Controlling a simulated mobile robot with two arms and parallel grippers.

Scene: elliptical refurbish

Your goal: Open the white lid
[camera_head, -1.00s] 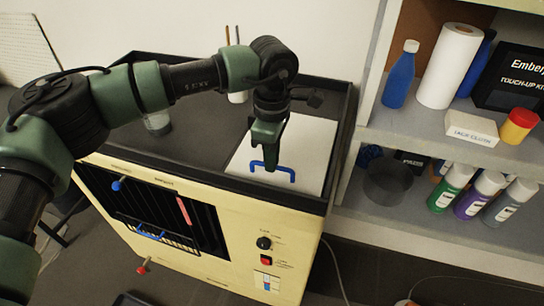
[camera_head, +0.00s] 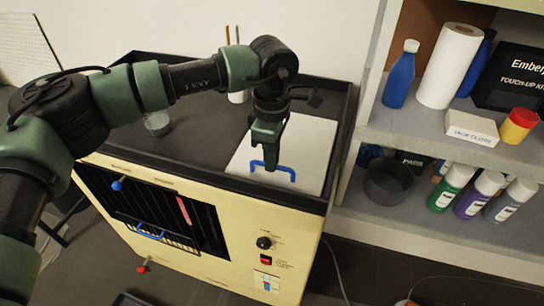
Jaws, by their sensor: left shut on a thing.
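The white lid (camera_head: 312,150) is a flat square panel lying in the black top of a cream cabinet (camera_head: 215,259). A blue bar handle (camera_head: 286,171) stands near its front edge. My left gripper (camera_head: 270,168) points down over the lid and is shut on the blue handle near its middle. The lid looks flat and level with the top around it. My left arm hides part of the lid's far left side. My right gripper is not in view.
A glass jar (camera_head: 157,123) and a white cup with brushes (camera_head: 238,96) stand on the cabinet top. An open-fronted shelf (camera_head: 420,128) with bottles, a paper roll (camera_head: 455,68) and several spray cans rises close on the right. The cabinet's front has knobs and a dark slotted opening.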

